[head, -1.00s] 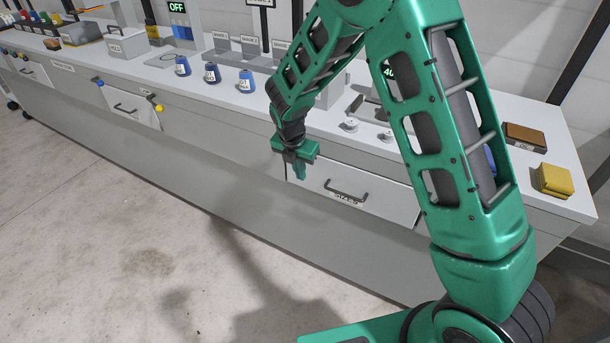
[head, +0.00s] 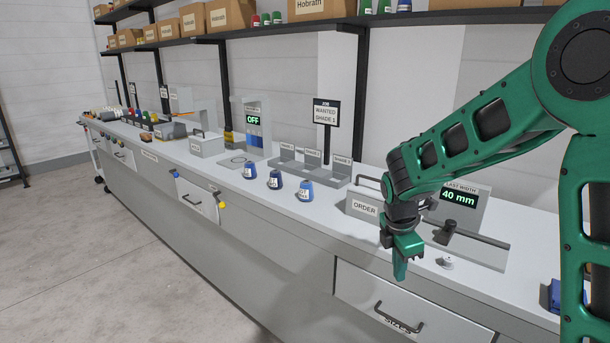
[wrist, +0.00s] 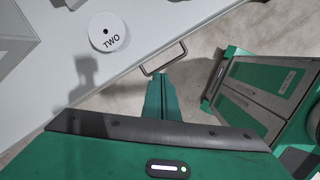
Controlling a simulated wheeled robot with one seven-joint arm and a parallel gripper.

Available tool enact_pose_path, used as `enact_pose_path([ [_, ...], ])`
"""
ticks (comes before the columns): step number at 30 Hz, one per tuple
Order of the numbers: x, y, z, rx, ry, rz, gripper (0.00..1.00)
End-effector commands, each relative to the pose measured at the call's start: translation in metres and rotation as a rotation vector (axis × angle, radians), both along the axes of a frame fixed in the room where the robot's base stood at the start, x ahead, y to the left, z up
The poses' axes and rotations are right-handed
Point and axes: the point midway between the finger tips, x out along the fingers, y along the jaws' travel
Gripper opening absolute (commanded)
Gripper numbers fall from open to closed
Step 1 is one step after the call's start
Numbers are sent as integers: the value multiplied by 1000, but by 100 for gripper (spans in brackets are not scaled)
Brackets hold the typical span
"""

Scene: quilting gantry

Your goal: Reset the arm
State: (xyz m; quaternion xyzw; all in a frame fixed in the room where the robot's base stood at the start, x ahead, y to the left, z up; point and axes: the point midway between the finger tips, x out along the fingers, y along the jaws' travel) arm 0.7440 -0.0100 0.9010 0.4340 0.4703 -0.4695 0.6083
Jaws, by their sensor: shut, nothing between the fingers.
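My green arm comes in from the right in the head view. My gripper (head: 400,268) points down at the front edge of the bench (head: 330,228), in front of the ORDER box (head: 363,207). Its fingers are together and empty. In the wrist view the closed fingers (wrist: 161,95) show over the bench edge, near a drawer handle (wrist: 165,60). A white disc marked TWO (wrist: 108,32) lies on the bench top, apart from the fingers.
Three blue cone-shaped spools (head: 275,180) stand along the front of the bench. A display (head: 459,196) reads 40 mm. A sign (head: 325,112) reads WANTED GRADE 1. Shelves with boxes (head: 230,14) hang above. Drawer handles (head: 398,318) stick out in front. The floor (head: 90,240) is clear.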

Motion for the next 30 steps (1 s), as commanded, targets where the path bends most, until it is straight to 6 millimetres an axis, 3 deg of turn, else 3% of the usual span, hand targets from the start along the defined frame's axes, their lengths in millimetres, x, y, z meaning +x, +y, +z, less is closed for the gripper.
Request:
enact_pose_path([
  [1, -15, -23, 13, 18, -14, -130, 0],
  [6, -74, -84, 43, 74, -47, -598, 0],
  [13, -167, -141, 69, 141, -86, -1228, 0],
  [18, -238, -162, 76, 184, -106, -1686, 0],
  [22, -283, -166, 76, 205, -113, -1983, 0],
  [27, -318, -165, 74, 218, -114, -2226, 0],
  [30, -325, -164, 73, 219, -114, -2285, 0],
])
